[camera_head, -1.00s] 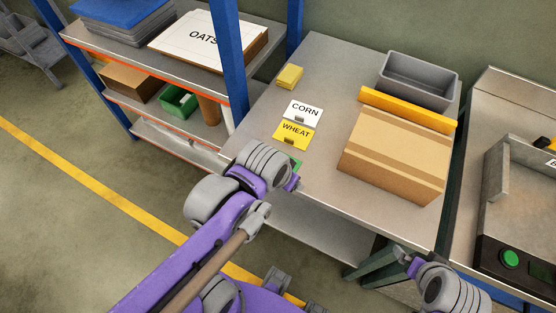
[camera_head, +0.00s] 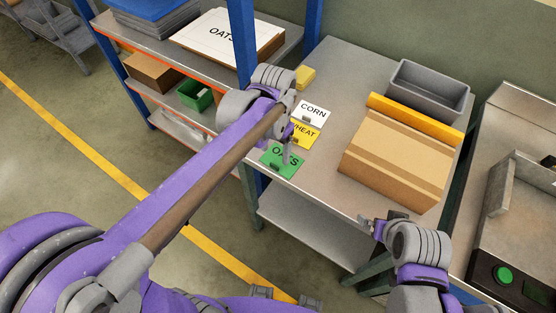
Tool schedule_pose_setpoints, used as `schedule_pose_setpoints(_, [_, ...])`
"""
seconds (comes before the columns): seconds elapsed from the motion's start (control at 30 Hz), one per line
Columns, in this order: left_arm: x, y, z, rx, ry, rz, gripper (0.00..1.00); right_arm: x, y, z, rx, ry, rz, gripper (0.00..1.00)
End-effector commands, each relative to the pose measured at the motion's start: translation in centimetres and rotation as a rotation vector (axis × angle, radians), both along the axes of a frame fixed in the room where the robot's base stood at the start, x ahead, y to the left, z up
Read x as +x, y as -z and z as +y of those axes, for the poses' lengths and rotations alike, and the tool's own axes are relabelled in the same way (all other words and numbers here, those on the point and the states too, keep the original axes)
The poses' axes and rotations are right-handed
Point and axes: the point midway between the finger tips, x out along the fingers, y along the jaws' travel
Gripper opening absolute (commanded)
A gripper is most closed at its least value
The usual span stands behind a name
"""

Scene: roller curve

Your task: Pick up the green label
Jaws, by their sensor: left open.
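The green label (camera_head: 281,163), printed OATS, lies on the metal table near its left front edge. The yellow WHEAT label (camera_head: 304,135) and the white CORN label (camera_head: 312,111) lie behind it in a row. My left gripper (camera_head: 289,154) is open above the green label, with its fingers over the label's upper part; I cannot tell whether they touch it. The fingers and wrist hide some of the green and yellow labels. My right gripper (camera_head: 369,224) is at the table's front edge, and its jaw state is unclear.
A cardboard box (camera_head: 397,157) stands on the table at right, with a yellow strip (camera_head: 414,117) and a grey bin (camera_head: 428,91) behind it. A small yellow block (camera_head: 305,77) lies at the back. A shelf rack (camera_head: 247,45) stands left. The table middle is clear.

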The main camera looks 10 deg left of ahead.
Motion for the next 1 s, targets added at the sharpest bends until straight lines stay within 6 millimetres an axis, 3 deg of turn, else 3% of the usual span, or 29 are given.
schedule_pose_setpoints(0.27, [0.1,2.4,0.2,0.0,-0.001,-0.001,0.72,0.0,0.1,0.0,0.0,0.0,0.0,1.0])
schedule_pose_setpoints(0.53, [0.2,6.1,0.5,0.0,-0.001,-0.001,0.72,0.0,0.1,0.0,0.0,0.0,0.001,1.0])
schedule_pose_setpoints(0.83, [0.2,6.7,0.5,-0.001,-0.001,-0.002,0.72,0.0,0.1,0.0,0.0,0.0,0.001,1.0])
schedule_pose_setpoints(1.0, [0.2,6.6,0.5,-0.001,-0.001,-0.002,0.44,0.0,0.1,0.0,0.0,0.0,0.001,1.0])
